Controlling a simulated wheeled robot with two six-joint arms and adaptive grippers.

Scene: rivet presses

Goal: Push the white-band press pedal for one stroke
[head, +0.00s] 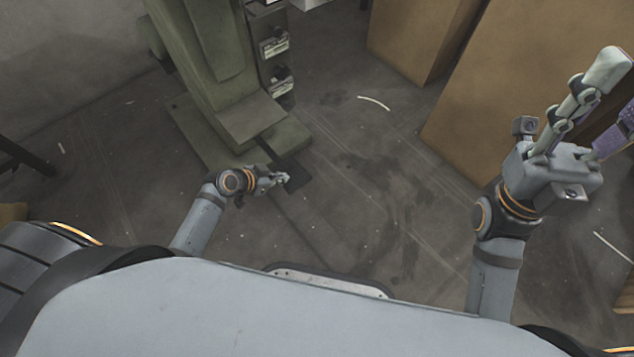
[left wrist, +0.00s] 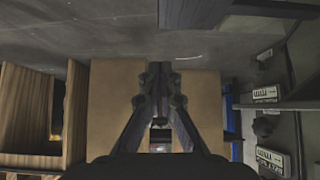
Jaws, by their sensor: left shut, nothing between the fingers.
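A green press (head: 215,75) stands on the floor at the upper left of the head view. A dark flat plate, apparently its pedal (head: 295,178), sticks out low at its front. No white band shows on the part in view. My left gripper (head: 284,179) is shut and empty, at the plate's near left edge in the picture; I cannot tell whether it touches. In the left wrist view its fingers (left wrist: 160,66) meet at the tips. My right gripper (head: 622,85) is raised at the right, its fingers spread and empty, far from the press.
Large brown boxes (head: 545,75) stand at the upper right. The grey floor (head: 370,190) between press and boxes is clear.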

